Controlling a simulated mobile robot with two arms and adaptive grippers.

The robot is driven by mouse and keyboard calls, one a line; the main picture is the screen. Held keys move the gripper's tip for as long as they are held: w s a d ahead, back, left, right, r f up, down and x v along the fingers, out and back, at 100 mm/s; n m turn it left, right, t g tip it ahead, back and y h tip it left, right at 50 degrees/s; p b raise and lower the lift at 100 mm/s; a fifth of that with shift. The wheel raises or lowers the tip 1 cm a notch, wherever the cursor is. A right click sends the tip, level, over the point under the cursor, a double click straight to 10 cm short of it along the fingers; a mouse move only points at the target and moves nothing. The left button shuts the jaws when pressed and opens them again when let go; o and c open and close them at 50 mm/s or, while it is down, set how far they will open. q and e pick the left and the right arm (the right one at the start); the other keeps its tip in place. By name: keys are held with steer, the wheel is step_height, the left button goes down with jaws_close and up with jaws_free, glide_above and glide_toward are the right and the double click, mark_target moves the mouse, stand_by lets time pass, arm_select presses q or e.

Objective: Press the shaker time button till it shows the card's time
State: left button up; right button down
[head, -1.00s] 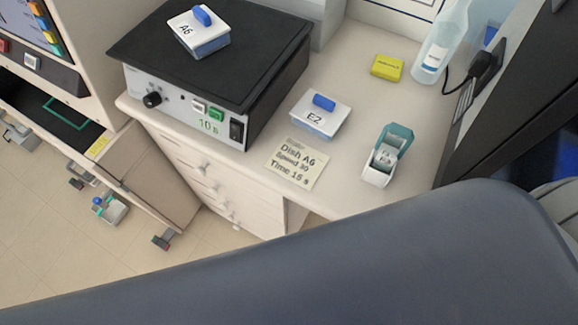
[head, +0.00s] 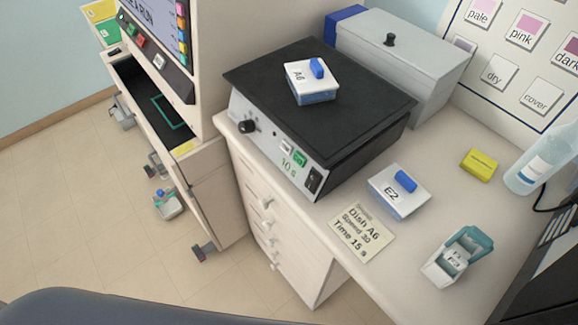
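The shaker (head: 320,100) is a black-topped box with a grey front panel on the bench. Its panel has a black knob (head: 248,126), a white button (head: 286,147), a green button (head: 299,158) and a dark rocker switch (head: 313,180). A white dish marked A6 (head: 311,84) with a blue handle sits on the shaker top. The card (head: 362,233) lies on the bench in front and reads Dish A6, Speed 30, Time 15 s. Neither gripper is in view.
A dish marked E2 (head: 399,192), a yellow block (head: 479,165), a teal-and-white slide box (head: 458,257) and a clear bottle (head: 540,165) stand on the bench right of the shaker. A grey lidded box (head: 405,60) is behind it. A machine with a screen (head: 150,25) stands left.

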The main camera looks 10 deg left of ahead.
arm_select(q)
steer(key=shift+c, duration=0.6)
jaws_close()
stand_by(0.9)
